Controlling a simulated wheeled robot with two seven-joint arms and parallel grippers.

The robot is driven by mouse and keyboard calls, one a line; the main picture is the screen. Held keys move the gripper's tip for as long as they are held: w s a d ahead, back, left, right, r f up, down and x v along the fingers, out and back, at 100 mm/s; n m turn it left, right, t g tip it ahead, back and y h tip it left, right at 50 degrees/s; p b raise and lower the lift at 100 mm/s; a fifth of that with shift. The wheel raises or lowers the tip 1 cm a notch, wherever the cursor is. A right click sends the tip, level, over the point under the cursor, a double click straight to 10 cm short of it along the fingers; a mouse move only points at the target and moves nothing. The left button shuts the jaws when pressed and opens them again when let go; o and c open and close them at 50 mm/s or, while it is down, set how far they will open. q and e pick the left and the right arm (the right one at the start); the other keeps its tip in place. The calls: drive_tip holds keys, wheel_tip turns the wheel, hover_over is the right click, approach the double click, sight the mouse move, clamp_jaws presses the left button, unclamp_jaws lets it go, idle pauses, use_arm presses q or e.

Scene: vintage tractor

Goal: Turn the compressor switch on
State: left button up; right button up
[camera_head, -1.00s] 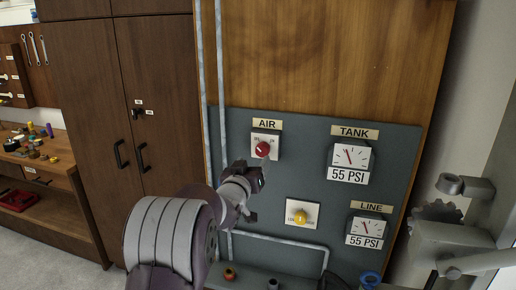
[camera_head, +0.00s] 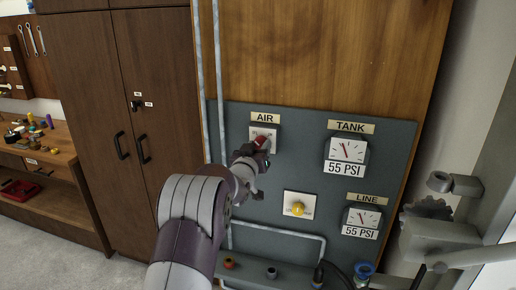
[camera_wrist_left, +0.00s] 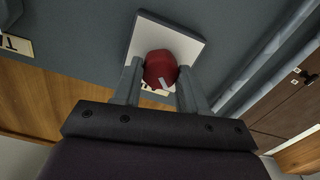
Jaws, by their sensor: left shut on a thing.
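The compressor switch is a red knob (camera_head: 262,142) on a white plate (camera_head: 258,131) under the AIR label (camera_head: 265,118). My left gripper (camera_head: 259,151) is at the knob and partly covers it in the head view. In the left wrist view the red knob (camera_wrist_left: 160,69) sits between the two fingers of my left gripper (camera_wrist_left: 161,80), which are shut on it. A white mark on the knob shows near its lower edge there. The plate's lettering is too small to read. My right gripper is not in view.
The grey panel (camera_head: 310,160) also carries a yellow knob (camera_head: 298,209), a TANK gauge (camera_head: 346,150) and a LINE gauge (camera_head: 363,218), both reading 55 PSI. Hose fittings (camera_head: 272,272) are below. A grey metal mechanism (camera_head: 440,232) stands at right, brown cabinets (camera_head: 125,100) at left.

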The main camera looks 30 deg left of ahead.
use_arm(q)
drive_tip(key=shift+f+b, duration=0.15)
drive_tip(key=shift+b, duration=0.2)
drive_tip(key=m+b, duration=1.3)
drive_tip(key=b, duration=0.2)
drive_tip(key=shift+f+m, duration=0.1)
drive_tip(key=shift+m, duration=0.2)
drive_tip(key=shift+r+m+b, duration=0.2)
drive_tip(key=shift+m+b, duration=0.95)
drive_tip(key=shift+m, duration=1.05)
drive_tip(key=o, duration=1.1)
drive_tip(key=shift+c, duration=0.2)
